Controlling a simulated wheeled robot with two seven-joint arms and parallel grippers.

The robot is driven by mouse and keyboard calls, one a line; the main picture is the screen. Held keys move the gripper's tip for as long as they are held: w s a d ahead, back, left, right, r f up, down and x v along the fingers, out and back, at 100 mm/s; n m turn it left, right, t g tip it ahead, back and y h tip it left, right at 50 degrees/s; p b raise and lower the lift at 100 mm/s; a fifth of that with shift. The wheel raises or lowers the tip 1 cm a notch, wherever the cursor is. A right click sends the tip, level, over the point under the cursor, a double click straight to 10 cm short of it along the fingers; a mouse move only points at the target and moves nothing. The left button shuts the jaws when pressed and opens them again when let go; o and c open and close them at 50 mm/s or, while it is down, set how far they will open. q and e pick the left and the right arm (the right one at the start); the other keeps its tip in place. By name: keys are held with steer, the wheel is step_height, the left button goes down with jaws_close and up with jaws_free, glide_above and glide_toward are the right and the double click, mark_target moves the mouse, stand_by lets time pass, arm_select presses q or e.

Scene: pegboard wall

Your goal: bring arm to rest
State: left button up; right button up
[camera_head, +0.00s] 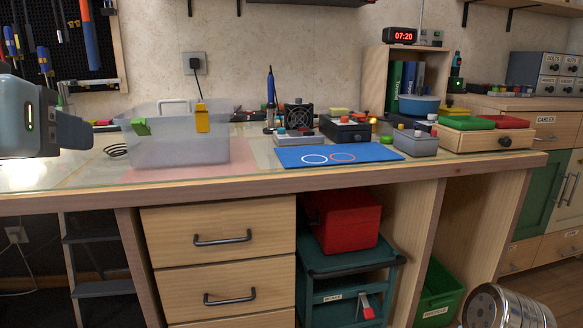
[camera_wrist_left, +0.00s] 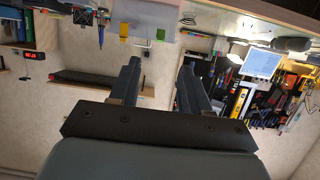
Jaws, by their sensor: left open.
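My left gripper (camera_head: 75,130) reaches in from the left edge of the head view, above the left end of the workbench (camera_head: 270,180). In the left wrist view its two fingers (camera_wrist_left: 157,85) stand apart with nothing between them, so it is open and empty. That view is upside down and shows the pegboard with tools (camera_wrist_left: 225,85) beyond the fingers. The pegboard (camera_head: 95,60) also shows at the upper left of the head view. My right gripper is not in view.
A translucent bin (camera_head: 175,150) with green and yellow clips stands right of the gripper. A soldering iron (camera_head: 270,90), a small fan (camera_head: 299,116) and several boxes stand behind. A metal bin (camera_head: 500,310) is on the floor.

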arm_select(q)
steer(key=w+d+f+m+g+h, duration=0.2)
steer(key=w+f, duration=0.8)
steer(key=w+d+f+m+g+h, duration=0.1)
steer(key=w+d+f+g+h, duration=0.15)
steer(key=w+f, duration=0.7)
steer(key=w+d+f+g+h, duration=0.1)
steer(key=w+d+f, duration=0.1)
steer(key=f, duration=0.9)
steer(key=w+d+f+g+h, duration=0.1)
steer(key=w+d+f+g, duration=0.15)
steer(key=f, duration=0.85)
steer(key=s+d+f+g+h, duration=0.1)
steer(key=s+f, duration=0.2)
steer(key=f, duration=0.7)
steer(key=s+d+f+g, duration=0.1)
steer(key=s+f, duration=0.1)
steer(key=f, duration=0.8)
steer(key=s+f+n+g, duration=0.3)
steer(key=s+f, duration=1.4)
steer(key=s, duration=0.1)
step_height(320, 180, up, 14)
steer(key=w+p, duration=0.1)
steer(key=p, duration=1.3)
steer(key=shift+d+r+m, duration=0.25)
steer(key=shift+d+m, duration=0.05)
steer(key=shift+d, duration=0.15)
